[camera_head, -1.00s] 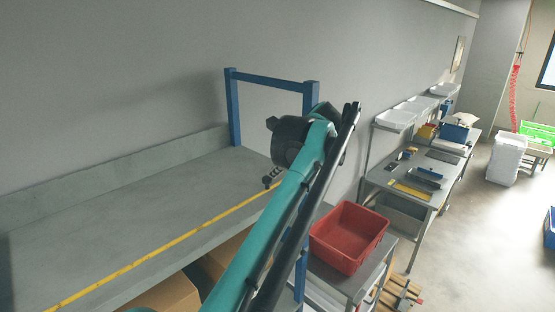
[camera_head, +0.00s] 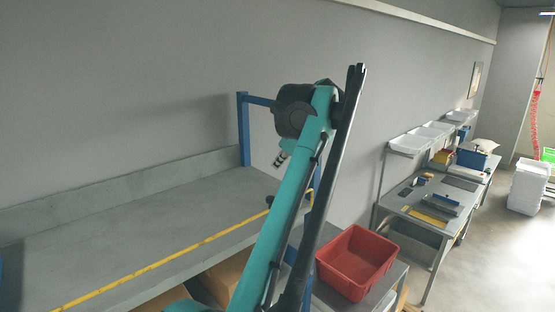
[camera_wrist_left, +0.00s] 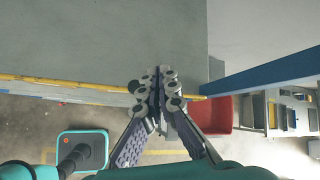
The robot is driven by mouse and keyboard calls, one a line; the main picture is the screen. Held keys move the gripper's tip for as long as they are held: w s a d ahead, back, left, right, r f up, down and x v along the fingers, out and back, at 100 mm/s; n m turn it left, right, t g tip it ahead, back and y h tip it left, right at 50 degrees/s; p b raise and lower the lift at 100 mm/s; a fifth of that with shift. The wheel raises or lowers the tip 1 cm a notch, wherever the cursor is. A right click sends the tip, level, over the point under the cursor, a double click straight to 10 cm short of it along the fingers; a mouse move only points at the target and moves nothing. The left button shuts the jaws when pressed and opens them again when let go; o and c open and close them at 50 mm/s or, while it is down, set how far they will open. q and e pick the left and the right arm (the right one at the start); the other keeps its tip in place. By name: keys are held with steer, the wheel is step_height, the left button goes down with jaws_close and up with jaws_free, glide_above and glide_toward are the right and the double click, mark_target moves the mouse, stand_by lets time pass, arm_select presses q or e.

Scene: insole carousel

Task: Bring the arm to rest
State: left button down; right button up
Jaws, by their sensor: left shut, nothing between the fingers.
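My left arm, teal and black, rises through the middle of the head view and bends at a dark joint near the wall. My left gripper (camera_head: 280,159) shows small below that joint, above the grey shelf top (camera_head: 150,222). In the left wrist view the gripper (camera_wrist_left: 158,88) has its fingers together with nothing between them. Its tips overlap the yellow-striped edge of the shelf in that picture; I cannot tell the height above it. My right gripper is not in view.
A blue post frame (camera_head: 243,130) stands at the shelf's end. A red bin (camera_head: 356,262) sits on a grey stand to the right. Farther right is a workbench (camera_head: 425,208) with white trays above. Open floor (camera_head: 480,265) lies at the far right.

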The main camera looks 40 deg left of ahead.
arm_select(q)
steer(key=w+d+f+m+t+y+b, duration=0.1)
steer(key=w+d+f+m+t+b, duration=0.25)
steer(key=m+t+b, duration=0.4)
steer(key=w+d+f+m+t+y+b, duration=0.25)
steer(key=w+m+t+b, duration=0.2)
steer(key=m+b, duration=0.45)
steer(key=d+f+m+t+h+b, duration=0.3)
steer(key=d+f+m+h+b, duration=0.7)
steer(key=d+f+m, duration=1)
steer(key=s+d+f+m+g+h+b, duration=0.1)
steer(key=s+d+f+m+g+b, duration=0.25)
steer(key=f, duration=0.85)
steer(key=s+d+f+m+g+h+b, duration=0.1)
steer(key=s+d+f+m+h+b, duration=0.15)
steer(key=s+f+m, duration=0.6)
steer(key=s+d+f+m+g+b, duration=0.1)
steer(key=d+f+m+g+b, duration=0.2)
steer(key=f, duration=1.2)
steer(key=s+a+f+m+g+y+b, duration=0.1)
steer(key=s+a+f+m+b, duration=0.1)
steer(key=f, duration=0.5)
steer(key=s+a+f+m+g+b, duration=0.2)
steer(key=s+f+m+b, duration=0.1)
steer(key=s+f, duration=0.4)
steer(key=shift+a+f+m+y, duration=0.15)
steer(key=shift+f+m+y, duration=0.25)
steer(key=shift+f+m, duration=0.1)
